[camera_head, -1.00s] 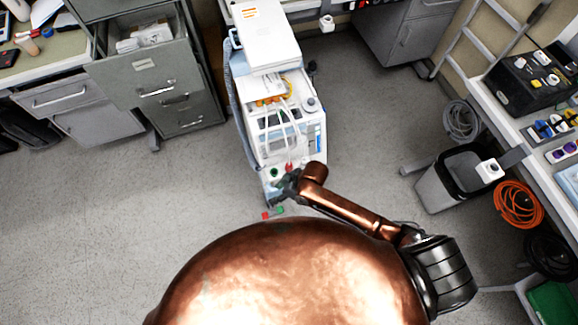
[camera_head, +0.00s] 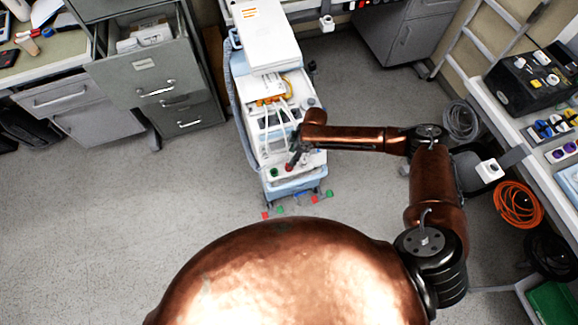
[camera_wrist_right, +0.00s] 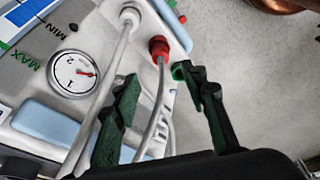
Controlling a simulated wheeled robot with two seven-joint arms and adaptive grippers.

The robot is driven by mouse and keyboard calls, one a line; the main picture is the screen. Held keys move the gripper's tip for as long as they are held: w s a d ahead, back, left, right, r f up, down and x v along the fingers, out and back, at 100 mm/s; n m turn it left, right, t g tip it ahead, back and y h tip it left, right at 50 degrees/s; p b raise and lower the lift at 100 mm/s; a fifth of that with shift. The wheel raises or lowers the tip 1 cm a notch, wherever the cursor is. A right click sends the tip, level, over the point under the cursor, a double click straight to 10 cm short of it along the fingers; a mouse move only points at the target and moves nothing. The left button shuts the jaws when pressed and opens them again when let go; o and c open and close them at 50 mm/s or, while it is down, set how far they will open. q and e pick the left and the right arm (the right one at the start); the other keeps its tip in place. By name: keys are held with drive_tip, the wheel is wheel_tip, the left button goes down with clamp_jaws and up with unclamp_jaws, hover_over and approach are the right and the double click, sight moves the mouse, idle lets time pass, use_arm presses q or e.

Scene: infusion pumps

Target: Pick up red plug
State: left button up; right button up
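The red plug (camera_wrist_right: 158,46) sits in the front panel of the white and blue cart, with a grey cable running from it. In the head view the red plug (camera_head: 289,168) shows as a small spot near the cart's front. My right gripper (camera_wrist_right: 157,78) is open, its dark green-black fingers spread on either side of the red plug's cable. The plug's head lies just beyond the fingertips and appears ungripped. In the head view my right gripper (camera_head: 296,156) is over the cart's front, small and partly hidden by its wrist. My left gripper is not in view.
A white plug (camera_wrist_right: 130,15) and a round gauge (camera_wrist_right: 74,73) are near the red plug. A green piece (camera_wrist_right: 179,71) shows by the right-hand fingertip. Drawers (camera_head: 165,85) stand left of the cart (camera_head: 290,184). A bin (camera_head: 470,172) stands right, partly behind my arm.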

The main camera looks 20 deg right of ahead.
drive_tip(key=x, duration=0.4)
drive_tip(key=b+x, duration=0.1)
drive_tip(key=x, duration=0.2)
drive_tip(key=shift+s+d+f+b, duration=0.1)
drive_tip(key=shift+f+b, duration=0.2)
drive_tip(key=shift+f, duration=0.15)
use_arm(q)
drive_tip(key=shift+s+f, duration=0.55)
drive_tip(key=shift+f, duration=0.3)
use_arm(e)
clamp_jaws()
